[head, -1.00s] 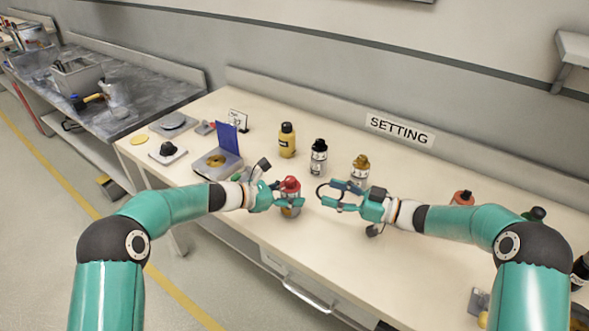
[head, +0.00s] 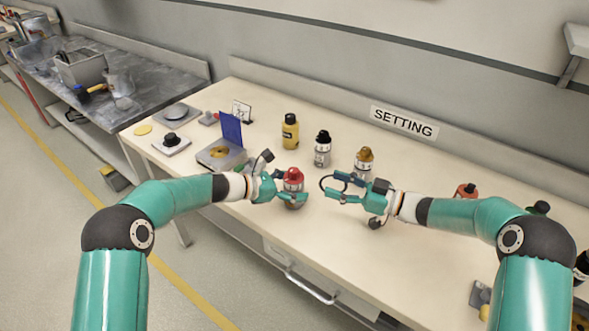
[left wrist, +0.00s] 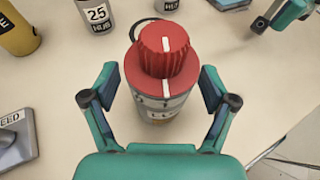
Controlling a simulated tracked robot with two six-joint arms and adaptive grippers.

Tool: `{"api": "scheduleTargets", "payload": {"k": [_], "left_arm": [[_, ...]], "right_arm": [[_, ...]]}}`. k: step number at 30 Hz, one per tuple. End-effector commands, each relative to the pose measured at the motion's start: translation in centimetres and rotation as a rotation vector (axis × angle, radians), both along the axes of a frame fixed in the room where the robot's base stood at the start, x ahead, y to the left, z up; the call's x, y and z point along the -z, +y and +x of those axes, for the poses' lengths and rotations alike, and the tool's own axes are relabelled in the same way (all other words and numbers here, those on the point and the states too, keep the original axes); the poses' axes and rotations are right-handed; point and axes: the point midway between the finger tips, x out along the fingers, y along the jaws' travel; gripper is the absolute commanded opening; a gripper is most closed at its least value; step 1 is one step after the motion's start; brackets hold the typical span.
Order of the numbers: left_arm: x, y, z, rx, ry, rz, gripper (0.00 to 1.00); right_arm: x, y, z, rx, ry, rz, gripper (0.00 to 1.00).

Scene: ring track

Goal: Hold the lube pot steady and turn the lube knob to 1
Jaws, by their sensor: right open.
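The lube pot (head: 294,204) is a small grey pot with a red ribbed knob (head: 293,174) on top, standing upright on the bench. In the left wrist view the pot (left wrist: 160,107) sits between my left fingers, with a gap on each side. A white line marks the knob (left wrist: 165,50), and another white mark is on the red collar below. The label is partly legible, its numbers unreadable. My left gripper (head: 293,187) is open around the pot. My right gripper (head: 341,188) is open and empty, just right of the pot.
Yellow (head: 290,134), black-capped (head: 322,150) and gold-capped (head: 364,162) bottles stand behind. An open box with a blue lid (head: 231,128) is at left. An orange-capped pot (head: 466,190) stands near my right arm. The bench front (head: 300,245) is clear.

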Motion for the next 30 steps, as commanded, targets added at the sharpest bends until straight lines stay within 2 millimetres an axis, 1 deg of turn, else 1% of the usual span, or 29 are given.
{"api": "scheduleTargets", "payload": {"k": [7,11,14,24,27,30], "left_arm": [[-0.1,0.1,0.0,0.0,0.0,0.0,0.85],[-0.5,0.9,-0.3,-0.001,-0.002,0.0,0.85],[-1.0,2.1,-0.9,-0.003,-0.001,0.0,0.85],[-3.4,7.6,-3.6,-0.003,0.0,0.0,0.85],[-3.9,8.8,-4.2,-0.002,-0.001,0.0,0.85],[-4.3,9.6,-4.6,-0.001,0.0,0.0,0.85]], "right_arm": [[0.0,0.0,0.0,0.0,0.0,0.0,0.56],[0.0,0.0,0.0,0.0,0.0,0.0,0.56],[0.0,0.0,0.0,0.0,0.0,0.0,0.56],[0.0,0.0,0.0,0.0,0.0,0.0,0.56],[0.0,0.0,0.0,0.0,0.0,0.0,0.56],[0.0,0.0,0.0,0.0,0.0,0.0,0.56]]}}
